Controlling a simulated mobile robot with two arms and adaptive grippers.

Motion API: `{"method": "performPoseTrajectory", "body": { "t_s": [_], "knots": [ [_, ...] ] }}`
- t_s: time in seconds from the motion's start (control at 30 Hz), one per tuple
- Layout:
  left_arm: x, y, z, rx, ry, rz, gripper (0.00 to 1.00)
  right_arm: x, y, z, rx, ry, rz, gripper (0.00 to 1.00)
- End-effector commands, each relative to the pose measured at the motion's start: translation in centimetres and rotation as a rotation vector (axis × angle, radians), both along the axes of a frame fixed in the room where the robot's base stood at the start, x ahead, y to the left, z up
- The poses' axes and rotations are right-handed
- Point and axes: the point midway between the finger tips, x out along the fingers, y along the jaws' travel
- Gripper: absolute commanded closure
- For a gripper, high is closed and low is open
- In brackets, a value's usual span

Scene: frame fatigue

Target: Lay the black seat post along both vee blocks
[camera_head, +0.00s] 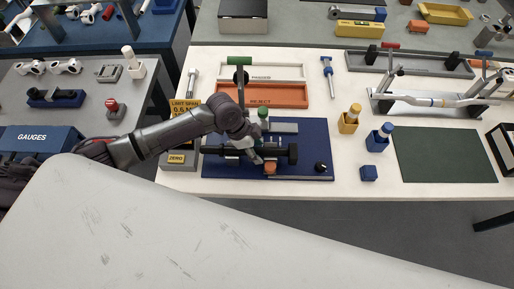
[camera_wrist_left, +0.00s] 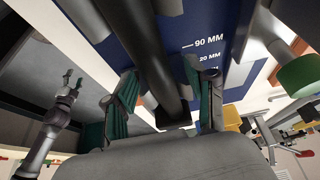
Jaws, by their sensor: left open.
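The black seat post (camera_head: 220,150) lies left to right over the blue mat (camera_head: 310,135), with a wider dark end at the right. In the wrist view the post (camera_wrist_left: 160,65) runs between the green-padded fingers of my left gripper (camera_wrist_left: 165,95); they stand apart on either side of it. In the head view my left gripper (camera_head: 252,150) reaches down over the post's middle. My right gripper (camera_wrist_left: 72,80) shows small in the wrist view, fingers apart.
The orange reject tray (camera_head: 290,95) is further back. A yellow holder (camera_head: 348,122) and blue holder (camera_head: 376,140) stand at the right, before a bare dark green mat (camera_head: 445,155). A small black knob (camera_head: 321,167) is on the blue mat.

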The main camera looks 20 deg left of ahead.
Motion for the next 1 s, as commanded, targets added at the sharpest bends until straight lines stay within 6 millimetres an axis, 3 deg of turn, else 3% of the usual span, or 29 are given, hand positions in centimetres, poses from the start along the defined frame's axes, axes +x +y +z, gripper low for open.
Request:
{"method": "performPoseTrajectory", "body": {
  "t_s": [0.17, 0.5, 0.7, 1.0],
  "knots": [
    [0.0, 0.5, 1.1, -0.001, -0.002, 0.002, 0.44, 0.1, -0.3, 0.0, -0.003, -0.001, 0.0, 0.41],
    [-0.8, 3.1, 7.5, 0.001, -0.005, 0.0, 0.44, 0.0, -0.1, 0.0, -0.002, 0.0, 0.0, 0.41],
    [-1.1, 4.1, 10.3, 0.0, -0.002, 0.0, 0.44, 0.0, -0.1, 0.0, -0.002, 0.0, 0.0, 0.41],
    [-1.3, 4.5, 11.1, -0.001, 0.0, 0.0, 0.44, 0.0, -0.1, 0.0, -0.001, 0.0, 0.0, 0.41]
  ]
}}
